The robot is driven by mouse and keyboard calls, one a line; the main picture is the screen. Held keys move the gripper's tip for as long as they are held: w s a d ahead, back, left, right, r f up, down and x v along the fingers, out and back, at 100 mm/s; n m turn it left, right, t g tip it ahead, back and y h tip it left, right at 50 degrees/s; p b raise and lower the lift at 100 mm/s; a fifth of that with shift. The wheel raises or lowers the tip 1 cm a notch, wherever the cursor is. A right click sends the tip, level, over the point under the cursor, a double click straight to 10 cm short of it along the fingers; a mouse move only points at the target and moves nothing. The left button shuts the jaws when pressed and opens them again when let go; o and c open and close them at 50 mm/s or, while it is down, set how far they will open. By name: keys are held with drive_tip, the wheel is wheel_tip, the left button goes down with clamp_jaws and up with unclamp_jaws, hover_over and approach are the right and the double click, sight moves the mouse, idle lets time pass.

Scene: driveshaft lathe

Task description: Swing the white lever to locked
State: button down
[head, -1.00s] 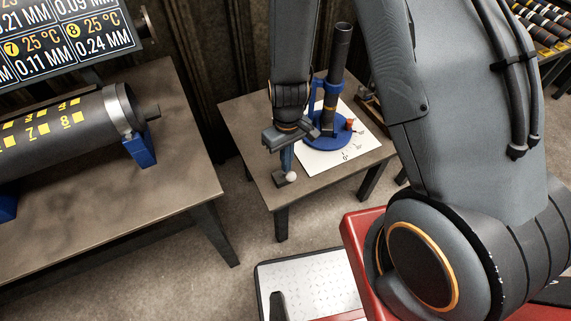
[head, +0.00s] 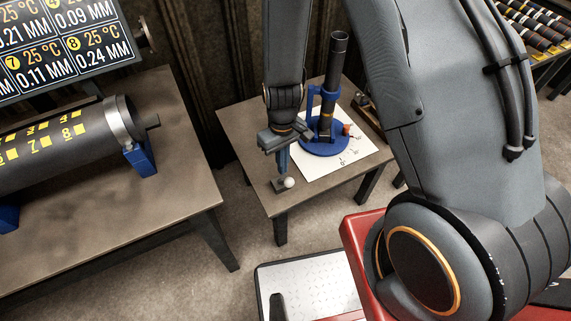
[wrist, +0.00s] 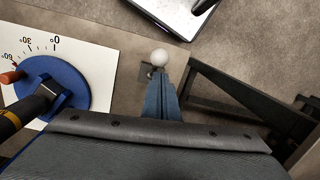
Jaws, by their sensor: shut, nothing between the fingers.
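A small white ball knob (head: 289,182) sits on a dark block (head: 278,185) at the near corner of the small table. It is the only white, lever-like part I see; its arm is not clear. The knob also shows in the wrist view (wrist: 160,57), just beyond my fingertips. My gripper (head: 283,168) points down beside the knob with its blue fingers (wrist: 161,98) shut and empty. I cannot tell whether the fingers touch the knob or the block.
A blue round stand (head: 325,143) holds an upright dark tube (head: 337,65) on a white sheet (head: 318,167) with angle marks. A red-tipped pointer (wrist: 12,77) is near the 60 mark. A larger table (head: 175,190) with a dark shaft stands left. Floor between tables is clear.

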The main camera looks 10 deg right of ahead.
drive_tip(key=s+d+r+b, duration=0.1)
drive_tip(key=s+d+r, duration=0.1)
drive_tip(key=s+r, duration=0.4)
drive_tip(key=shift+r+b, duration=0.3)
drive_tip(key=shift+b, duration=0.1)
drive_tip(key=d+r+m+t, duration=0.2)
drive_tip(key=d+r, duration=0.6)
drive_tip(key=r, duration=0.8)
drive_tip(key=m, duration=0.2)
drive_tip(key=shift+w+d+m, duration=0.15)
drive_tip(key=shift+w+m, duration=0.1)
drive_tip(key=shift+m, duration=0.15)
